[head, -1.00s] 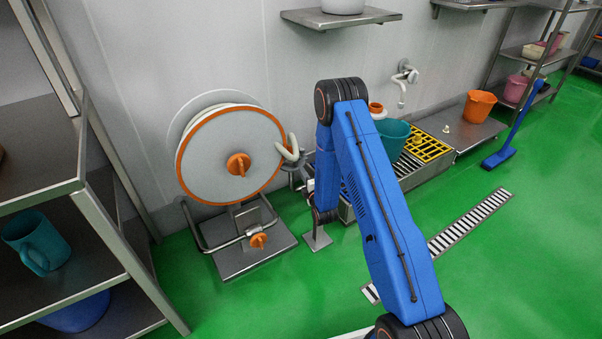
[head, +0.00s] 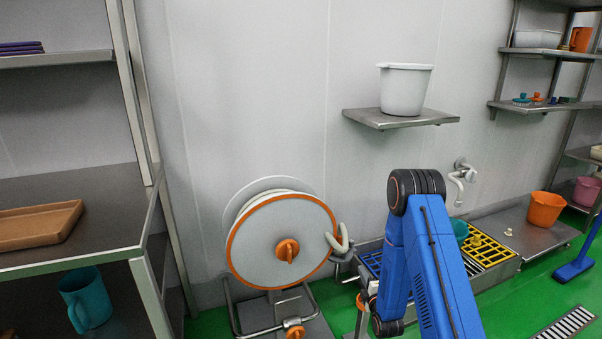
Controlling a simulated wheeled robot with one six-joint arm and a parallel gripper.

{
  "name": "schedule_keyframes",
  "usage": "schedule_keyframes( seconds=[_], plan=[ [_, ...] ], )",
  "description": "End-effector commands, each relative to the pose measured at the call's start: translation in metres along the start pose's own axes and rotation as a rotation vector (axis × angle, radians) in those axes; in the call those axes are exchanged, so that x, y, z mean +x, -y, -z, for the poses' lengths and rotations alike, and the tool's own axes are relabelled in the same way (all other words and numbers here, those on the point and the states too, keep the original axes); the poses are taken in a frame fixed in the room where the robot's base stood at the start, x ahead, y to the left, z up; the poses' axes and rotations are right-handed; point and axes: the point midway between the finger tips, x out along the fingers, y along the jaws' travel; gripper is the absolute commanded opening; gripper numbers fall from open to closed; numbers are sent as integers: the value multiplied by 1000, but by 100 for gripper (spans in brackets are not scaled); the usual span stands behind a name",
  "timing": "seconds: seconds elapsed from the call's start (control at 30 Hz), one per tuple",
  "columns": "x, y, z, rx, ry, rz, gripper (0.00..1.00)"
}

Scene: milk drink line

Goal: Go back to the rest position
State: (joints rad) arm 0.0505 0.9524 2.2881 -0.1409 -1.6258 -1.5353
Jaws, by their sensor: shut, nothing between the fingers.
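My blue arm rises from the lower right of the head view, bends at a dark elbow joint, and its forearm hangs down behind the upper link. My gripper is not visible; it is hidden behind the arm or below the picture edge. No held thing shows.
A hose reel (head: 255,248) with an orange rim stands left of my arm. A wall shelf (head: 365,117) with a white bucket (head: 405,90) is above. A yellow grate (head: 488,252), a teal bucket (head: 460,230) and an orange bucket (head: 545,208) are to the right. A steel rack (head: 85,185) stands left.

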Motion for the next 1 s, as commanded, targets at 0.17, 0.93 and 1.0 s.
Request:
schedule_keyframes(
  seconds=[0.17, 0.93, 1.0],
  plan=[
    [9, -43, 1, 84, 11, 65, 0],
    [-44, -199, 8, 490, 164, 358, 0],
    [-55, -211, 9, 528, 185, 382, 0]
  ],
)
